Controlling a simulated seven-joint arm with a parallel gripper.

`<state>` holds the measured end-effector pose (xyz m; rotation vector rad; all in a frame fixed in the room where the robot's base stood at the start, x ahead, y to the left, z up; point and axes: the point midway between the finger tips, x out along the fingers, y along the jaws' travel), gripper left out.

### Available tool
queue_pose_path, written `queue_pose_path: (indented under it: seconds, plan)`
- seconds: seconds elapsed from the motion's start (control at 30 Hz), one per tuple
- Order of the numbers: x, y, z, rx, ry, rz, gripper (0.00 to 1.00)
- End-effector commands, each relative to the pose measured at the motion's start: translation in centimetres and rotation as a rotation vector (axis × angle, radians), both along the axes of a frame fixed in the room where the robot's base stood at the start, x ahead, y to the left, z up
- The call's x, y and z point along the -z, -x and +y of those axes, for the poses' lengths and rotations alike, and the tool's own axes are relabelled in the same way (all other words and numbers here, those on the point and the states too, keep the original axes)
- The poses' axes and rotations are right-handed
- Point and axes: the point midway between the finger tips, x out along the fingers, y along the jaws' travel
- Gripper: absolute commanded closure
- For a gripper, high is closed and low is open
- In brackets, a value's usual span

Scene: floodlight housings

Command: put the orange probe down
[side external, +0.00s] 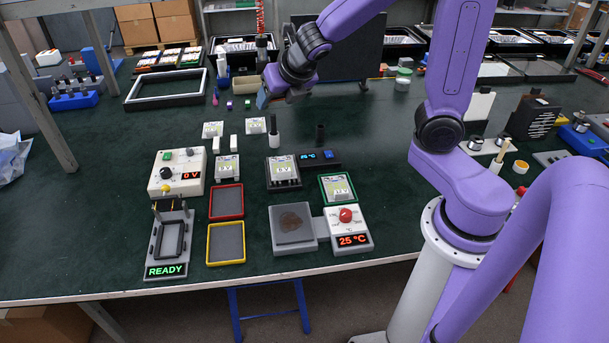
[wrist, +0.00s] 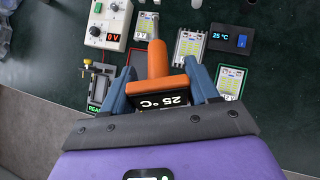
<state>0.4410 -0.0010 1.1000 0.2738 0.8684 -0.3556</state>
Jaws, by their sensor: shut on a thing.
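The orange probe (wrist: 158,62) has an orange stem and an orange body around a dark display reading 25 °C. My gripper (wrist: 160,75), with blue fingers, is shut on its body in the wrist view. In the side external view, my gripper (side external: 268,96) hangs above the back middle of the bench, clear of the surface; I cannot make out the probe clearly there. The unit also shows in the wrist view (wrist: 230,37).
A 0 V supply (side external: 177,172), a READY fixture (side external: 170,240), a red tray (side external: 226,202), a yellow tray (side external: 225,243) and a hot plate (side external: 292,227) stand towards the front. A white-and-black post (side external: 274,132) stands mid-bench. Green bench surface (side external: 400,150) is clear right of these.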

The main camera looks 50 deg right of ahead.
Motion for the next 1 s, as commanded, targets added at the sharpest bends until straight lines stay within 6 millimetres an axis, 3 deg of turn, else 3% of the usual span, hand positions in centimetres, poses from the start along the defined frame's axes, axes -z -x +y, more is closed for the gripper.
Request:
queue_pose_path:
  seconds: [0.17, 0.47, 0.67, 1.0]
  plan:
    - [0.3, -1.4, -1.9, 0.129, -0.02, 0.047, 0.71]
    - [2.4, -5.0, -9.1, 0.628, -0.173, 0.218, 0.71]
    - [4.6, -6.7, -14.8, 0.981, -0.359, 0.313, 0.71]
    - [9.2, -8.8, -25.9, 1.539, -0.829, 0.347, 0.71]
